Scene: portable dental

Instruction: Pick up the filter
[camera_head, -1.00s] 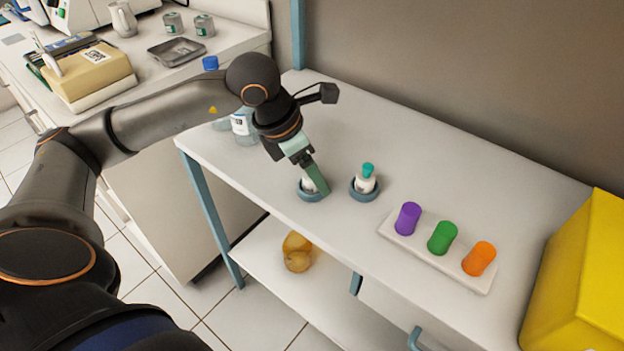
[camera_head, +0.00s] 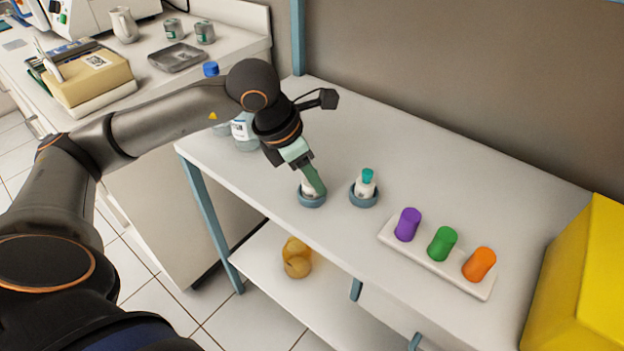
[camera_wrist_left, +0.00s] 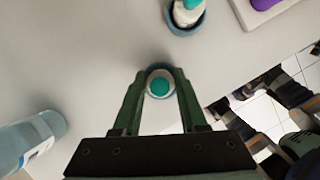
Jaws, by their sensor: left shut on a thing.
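A small white filter with a teal top stands upright in a round blue holder (camera_head: 312,201) on the white table. Its white side (camera_head: 306,187) shows beside my left gripper (camera_head: 317,184), whose green fingers hide most of it. In the left wrist view its teal top (camera_wrist_left: 160,86) sits between the two fingers, and the gripper is shut on it. A second white piece with a teal top (camera_head: 366,182) stands in another blue holder (camera_head: 363,197) just to the right. My right gripper is not in view.
A white rack with a purple (camera_head: 408,224), a green (camera_head: 442,243) and an orange (camera_head: 479,264) cap is to the right. A clear bottle (camera_head: 245,133) stands behind my left arm. A yellow box (camera_head: 580,285) stands far right. The table's back is clear.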

